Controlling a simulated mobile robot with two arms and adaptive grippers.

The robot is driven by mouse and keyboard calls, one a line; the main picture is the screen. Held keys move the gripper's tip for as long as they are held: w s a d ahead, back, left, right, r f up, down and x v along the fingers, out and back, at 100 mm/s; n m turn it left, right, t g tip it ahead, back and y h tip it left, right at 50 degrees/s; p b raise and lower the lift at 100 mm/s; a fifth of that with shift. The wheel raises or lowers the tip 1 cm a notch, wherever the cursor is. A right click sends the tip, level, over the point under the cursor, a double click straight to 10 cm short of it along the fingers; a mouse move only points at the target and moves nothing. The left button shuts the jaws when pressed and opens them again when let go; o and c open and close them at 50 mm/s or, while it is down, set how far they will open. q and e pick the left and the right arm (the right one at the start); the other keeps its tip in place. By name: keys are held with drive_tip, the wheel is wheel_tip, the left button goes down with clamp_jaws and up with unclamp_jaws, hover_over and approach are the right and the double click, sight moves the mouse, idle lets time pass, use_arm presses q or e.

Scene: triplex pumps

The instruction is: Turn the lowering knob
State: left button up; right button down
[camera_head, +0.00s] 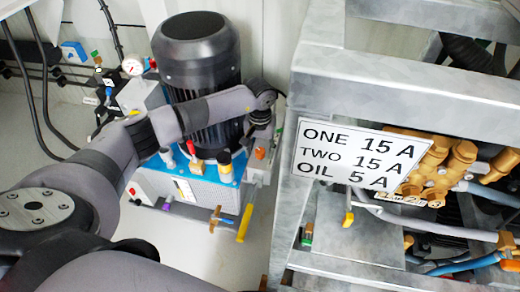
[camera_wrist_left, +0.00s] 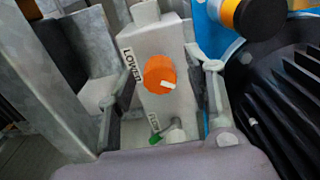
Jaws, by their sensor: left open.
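The lowering knob (camera_wrist_left: 160,74) is orange with a white mark, on a pale grey block (camera_wrist_left: 165,115) lettered "LOWER…", partly cut off. In the head view the orange knob (camera_head: 260,153) shows small, just below my left gripper (camera_head: 260,122). In the left wrist view my left gripper (camera_wrist_left: 170,78) is open, with one finger on each side of the block and the knob between them. Gaps show between the fingers and the knob. My right gripper is not in view.
A large dark motor (camera_head: 197,60) stands close beside my left arm. A grey metal frame (camera_head: 400,90) with a sign (camera_head: 355,155) rises to the right. A black round cap (camera_wrist_left: 260,15) and a green part (camera_wrist_left: 155,139) are near the knob.

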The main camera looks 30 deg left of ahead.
use_arm(q)
drive_tip(key=shift+c, duration=0.2)
clamp_jaws()
idle(0.3)
